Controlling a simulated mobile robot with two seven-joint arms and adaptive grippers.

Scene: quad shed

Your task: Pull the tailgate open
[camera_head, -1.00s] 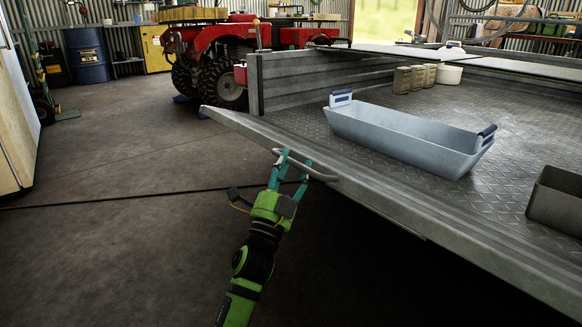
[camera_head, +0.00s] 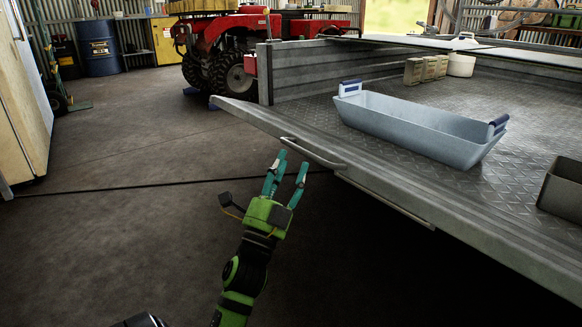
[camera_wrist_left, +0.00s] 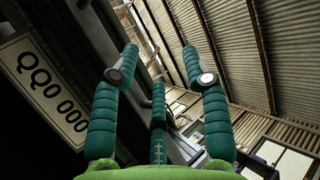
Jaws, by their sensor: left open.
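The grey metal tailgate (camera_head: 400,195) is lowered and lies out roughly level with the trailer's checkered bed. Its curved handle (camera_head: 312,155) is on the outer edge, near the left end. My left gripper (camera_head: 292,160) is open, just short of the handle in the head view, with no handle between its fingers. In the left wrist view its green fingers (camera_wrist_left: 160,62) are spread apart, with a dark metal edge and a number plate (camera_wrist_left: 45,90) to the left. My right gripper is not in view.
A red quad bike (camera_head: 225,45) stands behind. The concrete floor (camera_head: 130,150) at left is clear.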

